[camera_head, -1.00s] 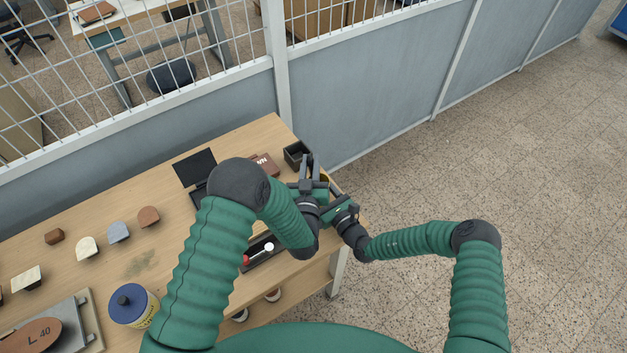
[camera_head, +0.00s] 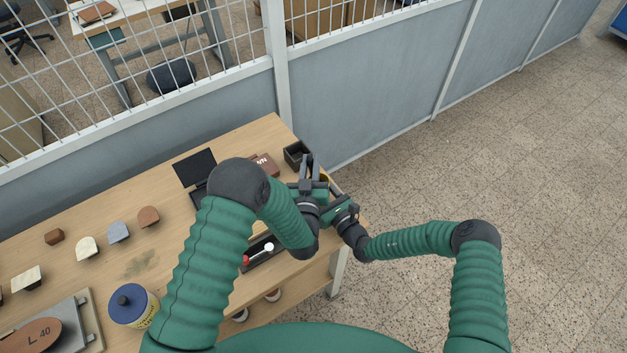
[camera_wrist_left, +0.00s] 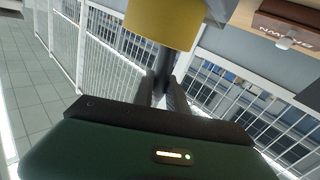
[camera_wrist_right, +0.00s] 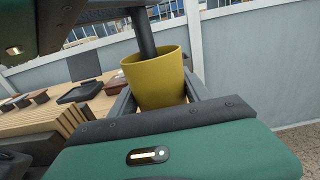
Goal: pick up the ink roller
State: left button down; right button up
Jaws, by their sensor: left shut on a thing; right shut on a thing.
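My left gripper (camera_head: 309,168) is above the table's right end, close to my right gripper. In the left wrist view its fingers (camera_wrist_left: 165,88) are shut on a dark rod-like handle (camera_wrist_left: 163,60). In the right wrist view a dark rod (camera_wrist_right: 145,38) reaches down into a yellow cup (camera_wrist_right: 158,82). My right gripper (camera_wrist_right: 160,98) is shut on this cup from its sides. The cup also shows in the left wrist view (camera_wrist_left: 165,22); in the head view it is mostly hidden by the grippers. The rod's end inside the cup is hidden, so I cannot confirm it is the ink roller.
On the wooden table (camera_head: 160,255) are a dark open box (camera_head: 296,154), a brown lettered block (camera_head: 264,165), a black hinged case (camera_head: 194,168), a long tray with red and white items (camera_head: 262,262), and a blue-lidded tin (camera_head: 128,302). A grey partition stands behind.

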pick_arm(q)
jog(key=shift+a, duration=0.25)
pick_arm(e)
jog(key=shift+d, duration=0.1)
jog(key=o, duration=1.4)
pick_arm(q)
notch_tip(320, 180, up, 18)
jog(key=shift+d, duration=0.2)
pick_arm(e)
jog(key=v, duration=1.1)
jog(key=shift+s+d, duration=0.2)
jog(key=shift+s, duration=0.05)
jog(key=shift+s+d+f, duration=0.1)
pick_arm(q)
jog(key=shift+f, duration=0.1)
